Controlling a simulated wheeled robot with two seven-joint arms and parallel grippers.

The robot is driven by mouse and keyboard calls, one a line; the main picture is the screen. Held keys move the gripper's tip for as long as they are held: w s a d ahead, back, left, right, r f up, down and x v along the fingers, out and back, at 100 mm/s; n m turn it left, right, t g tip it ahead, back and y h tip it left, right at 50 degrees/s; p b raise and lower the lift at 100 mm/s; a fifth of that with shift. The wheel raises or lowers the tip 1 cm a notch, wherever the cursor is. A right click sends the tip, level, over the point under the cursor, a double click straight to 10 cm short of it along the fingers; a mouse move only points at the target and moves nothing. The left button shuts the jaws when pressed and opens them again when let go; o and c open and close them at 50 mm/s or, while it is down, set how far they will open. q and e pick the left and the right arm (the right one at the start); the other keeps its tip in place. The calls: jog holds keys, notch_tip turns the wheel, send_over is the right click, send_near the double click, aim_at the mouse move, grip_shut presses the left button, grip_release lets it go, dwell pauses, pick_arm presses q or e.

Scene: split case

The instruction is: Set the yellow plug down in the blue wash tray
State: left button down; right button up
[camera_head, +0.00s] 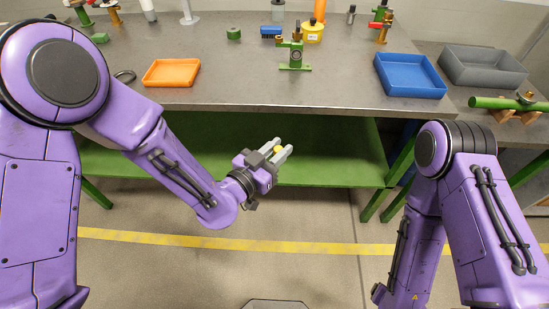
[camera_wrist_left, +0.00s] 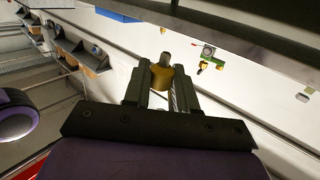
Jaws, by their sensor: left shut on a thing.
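My left gripper (camera_head: 279,152) is shut on the yellow plug (camera_head: 276,150), in front of the bench edge and below the bench top in the head view. In the left wrist view the yellow plug (camera_wrist_left: 161,77) sits between the two fingers, with a grey-brown tip sticking out beyond it. The blue wash tray (camera_head: 410,72) lies on the bench near its right front corner and looks empty. It is up and to the right of my left gripper, well apart from it. My right arm shows at the right, but its gripper is out of view.
An orange tray (camera_head: 172,72) lies at the bench's left front. A green valve fixture (camera_head: 295,55) stands mid-bench. A grey bin (camera_head: 483,66) and a green pipe on wooden blocks (camera_head: 508,104) are to the right. A green shelf (camera_head: 320,150) runs below the bench top.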

pick_arm(q)
jog(key=r+n+t+y, duration=0.1)
jog(key=r+n+y, duration=0.1)
jog(key=shift+w+a+r+t+y, duration=0.15)
jog(key=shift+a+t+y, duration=0.15)
jog(key=shift+a+t, duration=0.1)
jog(key=s+a+f+m+g+h, duration=0.1)
jog(key=f+m+g+h, duration=0.2)
jog(key=m+g, duration=0.3)
jog(key=s+a+f+m+g+h, duration=0.1)
jog(key=a+f+m+g+h, duration=0.1)
jog(key=m+g+h, duration=0.4)
jog(key=f+g, duration=0.1)
jog(key=g, duration=0.2)
jog(key=shift+a+f+h, duration=0.3)
jog(key=shift+f, duration=0.1)
